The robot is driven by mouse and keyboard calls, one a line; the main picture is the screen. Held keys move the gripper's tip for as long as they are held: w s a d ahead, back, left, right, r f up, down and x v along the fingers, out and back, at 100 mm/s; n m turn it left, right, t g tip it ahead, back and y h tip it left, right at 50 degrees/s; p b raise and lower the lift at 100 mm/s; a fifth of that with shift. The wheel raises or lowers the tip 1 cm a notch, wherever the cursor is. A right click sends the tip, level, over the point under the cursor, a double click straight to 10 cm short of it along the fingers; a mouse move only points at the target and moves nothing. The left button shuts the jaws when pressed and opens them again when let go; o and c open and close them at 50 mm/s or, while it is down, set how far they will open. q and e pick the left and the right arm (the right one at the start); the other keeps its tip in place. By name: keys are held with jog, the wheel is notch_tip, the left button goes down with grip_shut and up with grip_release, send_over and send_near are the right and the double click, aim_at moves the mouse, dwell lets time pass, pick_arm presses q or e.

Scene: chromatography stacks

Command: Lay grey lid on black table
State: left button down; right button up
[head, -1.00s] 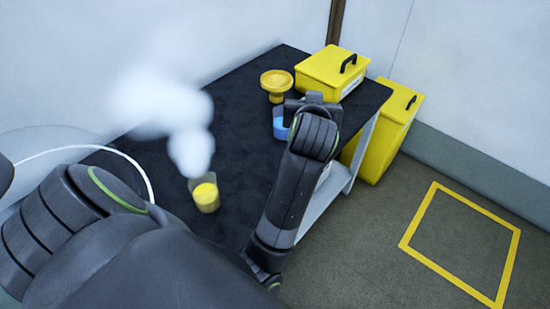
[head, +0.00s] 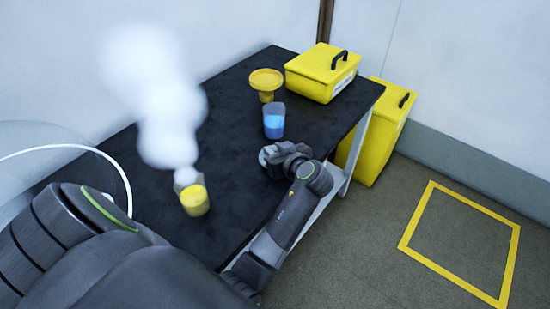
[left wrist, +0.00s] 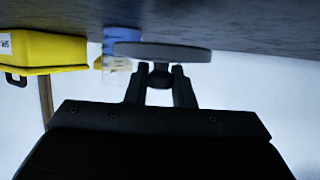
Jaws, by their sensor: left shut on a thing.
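The black table (head: 235,185) runs across the middle of the head view. My left gripper (head: 284,156) is low over its right part, nearer than the blue beaker. In the left wrist view my left gripper (left wrist: 160,78) is shut on the small knob of the grey lid (left wrist: 165,52). The lid is a flat round disc lying level, close to the dark tabletop; I cannot tell whether it touches. In the head view the lid (head: 267,157) is partly hidden by the gripper. My right gripper is not in view.
A beaker of blue liquid (head: 274,121) stands behind the gripper, with a yellow funnel-shaped object (head: 266,82) and yellow box (head: 321,72) beyond. A beaker of yellow liquid (head: 195,201) stands left under white vapour (head: 155,90). The tabletop between the beakers is clear.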

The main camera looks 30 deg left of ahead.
pick_arm(q)
jog(key=shift+f, duration=1.45)
jog(key=c, duration=1.7)
grip_release()
jog(key=shift+f, duration=0.15)
jog(key=o, duration=0.5)
jog(key=shift+c, duration=0.2)
